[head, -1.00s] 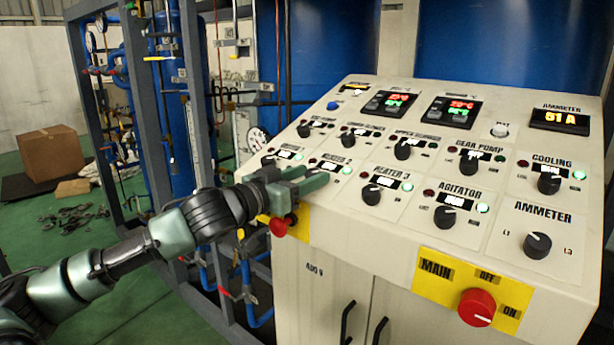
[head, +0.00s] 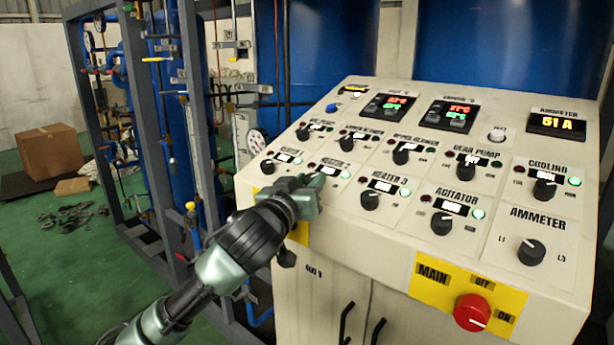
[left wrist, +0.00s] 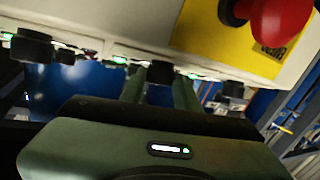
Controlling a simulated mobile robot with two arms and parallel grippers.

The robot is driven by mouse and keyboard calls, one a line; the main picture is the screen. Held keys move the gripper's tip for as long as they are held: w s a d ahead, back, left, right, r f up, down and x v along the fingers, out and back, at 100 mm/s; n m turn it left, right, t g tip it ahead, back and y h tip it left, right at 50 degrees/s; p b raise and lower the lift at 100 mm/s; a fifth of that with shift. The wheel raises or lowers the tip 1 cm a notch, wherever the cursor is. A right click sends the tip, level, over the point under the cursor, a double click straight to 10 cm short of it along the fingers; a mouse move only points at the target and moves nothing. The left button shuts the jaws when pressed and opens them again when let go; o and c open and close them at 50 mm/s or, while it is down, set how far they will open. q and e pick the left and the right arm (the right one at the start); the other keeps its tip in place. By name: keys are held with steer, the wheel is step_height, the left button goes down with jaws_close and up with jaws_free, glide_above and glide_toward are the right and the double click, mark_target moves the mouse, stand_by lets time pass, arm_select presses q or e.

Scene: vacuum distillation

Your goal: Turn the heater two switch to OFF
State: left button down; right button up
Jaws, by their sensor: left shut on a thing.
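The HEATER 2 unit (head: 328,170) is on the sloped control panel, with a lit display and a green lamp. Its knob is hidden behind my left gripper (head: 313,184). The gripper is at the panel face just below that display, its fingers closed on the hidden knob. I cannot read the switch's position. My right gripper is out of view.
The HEATER 1 knob (head: 268,166) is left of my gripper and the HEATER 3 knob (head: 370,201) right, both close. A red button (left wrist: 275,20) on a yellow plate shows in the wrist view. The red MAIN switch (head: 472,312) is at the lower right.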

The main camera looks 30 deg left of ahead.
arm_select(q)
steer(key=n+g+y+p, duration=0.1)
steer(key=n+y, duration=0.1)
steer(key=n+g+y, duration=0.1)
steer(key=n+y, duration=0.1)
steer(key=shift+w+d+r+n+p, duration=0.1)
steer(key=shift+d+r+n+p, duration=0.05)
steer(key=shift+d+n+p, duration=0.2)
steer(key=n+g+y, duration=0.3)
steer(key=shift+w+d+n+p, duration=0.1)
steer(key=shift+d+n+p, duration=0.05)
steer(key=shift+n+p, duration=0.15)
steer(key=shift+n+g+y, duration=0.25)
steer(key=shift+g+y, duration=0.15)
steer(key=shift+g, duration=0.1)
steer(key=c, duration=1)
jaws_free()
steer(key=shift+c, duration=0.2)
steer(key=b+v, duration=0.1)
steer(key=v, duration=0.6)
steer(key=shift+d+b, duration=0.25)
steer(key=shift+b, duration=0.15)
